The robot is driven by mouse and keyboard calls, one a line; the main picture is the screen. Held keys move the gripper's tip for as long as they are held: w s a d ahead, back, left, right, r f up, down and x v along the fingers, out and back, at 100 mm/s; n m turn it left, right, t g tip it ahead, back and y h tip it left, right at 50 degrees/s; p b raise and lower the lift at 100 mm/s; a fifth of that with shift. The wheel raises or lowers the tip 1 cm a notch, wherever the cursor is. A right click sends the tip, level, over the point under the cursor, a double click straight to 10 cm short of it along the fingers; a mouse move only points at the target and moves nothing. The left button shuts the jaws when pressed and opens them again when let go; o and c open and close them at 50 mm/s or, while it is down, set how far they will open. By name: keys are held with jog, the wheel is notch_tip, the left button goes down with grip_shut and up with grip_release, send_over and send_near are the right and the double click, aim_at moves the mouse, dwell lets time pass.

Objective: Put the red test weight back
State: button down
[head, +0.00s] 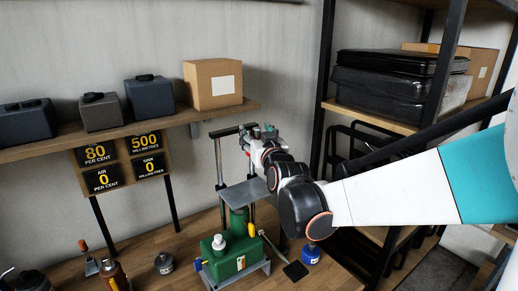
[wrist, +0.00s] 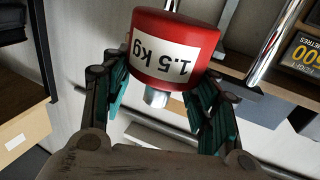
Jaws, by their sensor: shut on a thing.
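The red test weight (wrist: 150,68) fills the upper middle of the wrist view, with a white label reading "1.5 kg" upside down in the picture and a metal stub at its lower edge. My gripper (wrist: 168,80) is shut on it, one finger on each side. In the head view my gripper (head: 257,136) is beside the upper part of a press-like stand with a black crossbar (head: 228,132), a grey plate (head: 244,193) and a green base (head: 233,259). The weight is mostly hidden there behind the gripper. I cannot tell whether it touches the stand.
A blue weight (head: 311,256) and a grey-blue weight (head: 164,263) stand on the wooden bench (head: 192,243). A dark square pad (head: 295,271) lies beside the green base. A shelf (head: 60,144) with cases and a carton (head: 212,84) is behind. A black rack (head: 325,85) stands right.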

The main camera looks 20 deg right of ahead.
notch_tip(320, 180, up, 8)
jog(key=shift+s+f+p, duration=0.15)
jog(key=shift+p, duration=0.4)
jog(key=shift+f, duration=0.1)
